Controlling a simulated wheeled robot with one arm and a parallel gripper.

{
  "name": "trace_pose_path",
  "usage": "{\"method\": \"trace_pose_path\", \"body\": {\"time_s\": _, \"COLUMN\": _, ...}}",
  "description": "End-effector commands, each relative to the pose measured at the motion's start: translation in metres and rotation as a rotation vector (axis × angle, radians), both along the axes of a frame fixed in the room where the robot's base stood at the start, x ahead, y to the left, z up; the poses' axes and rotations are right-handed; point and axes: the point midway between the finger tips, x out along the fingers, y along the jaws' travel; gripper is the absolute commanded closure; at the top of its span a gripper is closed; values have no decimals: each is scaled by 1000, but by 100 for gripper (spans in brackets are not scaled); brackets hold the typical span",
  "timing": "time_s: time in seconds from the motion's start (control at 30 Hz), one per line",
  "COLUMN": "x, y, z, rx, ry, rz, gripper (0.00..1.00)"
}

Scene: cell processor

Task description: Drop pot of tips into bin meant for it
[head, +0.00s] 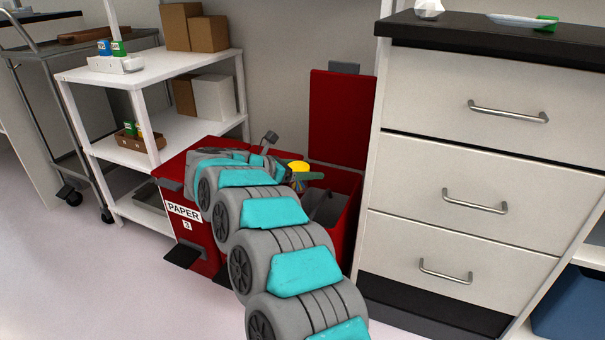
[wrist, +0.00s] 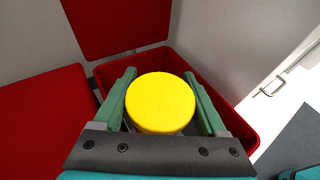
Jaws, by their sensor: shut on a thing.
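The pot of tips shows as a round yellow lid (wrist: 160,103) in the wrist view, and as a small yellow top (head: 298,166) in the head view. My gripper (wrist: 160,90) is shut on it, with one green finger on each side; in the head view the gripper (head: 300,174) is at the end of my arm. The pot is held over the opening of a red bin (head: 345,213) with its lid (head: 340,118) raised behind it. The pot's body and most of the bin's inside are hidden. No label shows on the open bin.
A closed red bin (head: 171,176) labelled PAPER 3 stands left of the open one. A white drawer cabinet (head: 465,150) stands close on the right. A white shelf (head: 150,65) with boxes is at the left. The floor (head: 90,275) at front left is clear.

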Motion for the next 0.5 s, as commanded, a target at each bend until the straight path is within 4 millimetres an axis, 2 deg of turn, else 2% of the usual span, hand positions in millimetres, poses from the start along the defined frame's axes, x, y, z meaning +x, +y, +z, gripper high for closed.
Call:
{"method": "trace_pose_path", "body": {"time_s": 0.13, "x": 5, "y": -8, "z": -1, "rx": 1, "ry": 0, "rz": -2, "gripper": 100}}
{"method": "trace_pose_path", "body": {"time_s": 0.37, "x": 5, "y": -8, "z": 0, "rx": -1, "ry": 1, "rz": -1, "gripper": 100}}
{"method": "trace_pose_path", "body": {"time_s": 0.4, "x": 5, "y": -8, "z": 0, "rx": -1, "ry": 1, "rz": -1, "gripper": 21}}
{"method": "trace_pose_path", "body": {"time_s": 0.5, "x": 5, "y": -8, "z": 0, "rx": -1, "ry": 1, "rz": -1, "gripper": 10}}
